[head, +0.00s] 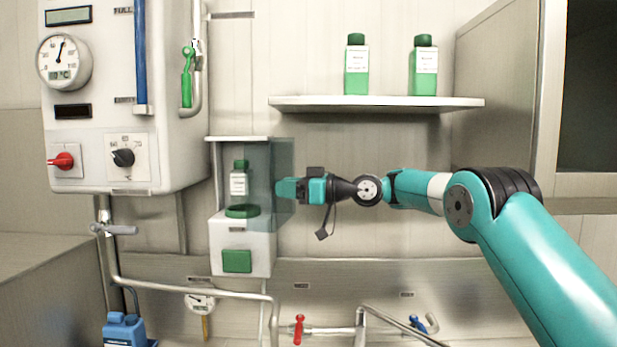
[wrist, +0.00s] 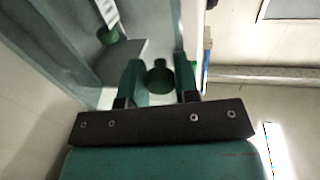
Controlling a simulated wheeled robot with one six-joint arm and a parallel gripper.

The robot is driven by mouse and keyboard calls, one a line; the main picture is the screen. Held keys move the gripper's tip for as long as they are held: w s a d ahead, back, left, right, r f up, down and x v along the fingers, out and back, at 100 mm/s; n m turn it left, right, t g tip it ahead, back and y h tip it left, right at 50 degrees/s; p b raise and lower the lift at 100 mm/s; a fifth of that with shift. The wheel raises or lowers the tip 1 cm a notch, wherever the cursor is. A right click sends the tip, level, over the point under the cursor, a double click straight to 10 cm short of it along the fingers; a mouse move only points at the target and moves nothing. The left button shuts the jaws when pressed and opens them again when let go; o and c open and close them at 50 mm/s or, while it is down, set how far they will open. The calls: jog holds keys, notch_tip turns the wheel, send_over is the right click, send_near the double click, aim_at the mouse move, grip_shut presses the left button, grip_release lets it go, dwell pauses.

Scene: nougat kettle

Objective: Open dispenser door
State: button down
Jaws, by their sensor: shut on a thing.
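The dispenser (head: 242,262) is a white wall unit with an open-fronted bay and a green button panel on its lower front. My gripper (head: 282,188) is at the door's outer part. In the wrist view, my gripper's fingers (wrist: 157,78) are on either side of a dark green knob (wrist: 158,70), shut on it. The exact finger contact is hard to see.
A shelf (head: 375,103) with two green bottles is above right. A white control box (head: 120,95) with gauge and knobs hangs left. Pipes (head: 200,287) with a red valve handle (head: 298,329) run below. The wall right of the door is clear apart from my arm.

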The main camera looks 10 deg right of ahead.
jog(key=d+p, duration=0.1)
jog(key=n+g+p, duration=0.1)
jog(key=p, duration=0.1)
jog(key=d+g+y+p, duration=0.1)
jog(key=shift+w+d+r+n, duration=0.2)
jog(key=shift+w+d+n, duration=0.05)
jog(key=shift+d+n, duration=0.15)
jog(key=c, duration=0.8)
grip_release()
jog(key=shift+f, duration=0.15)
jog(key=shift+c, duration=0.2)
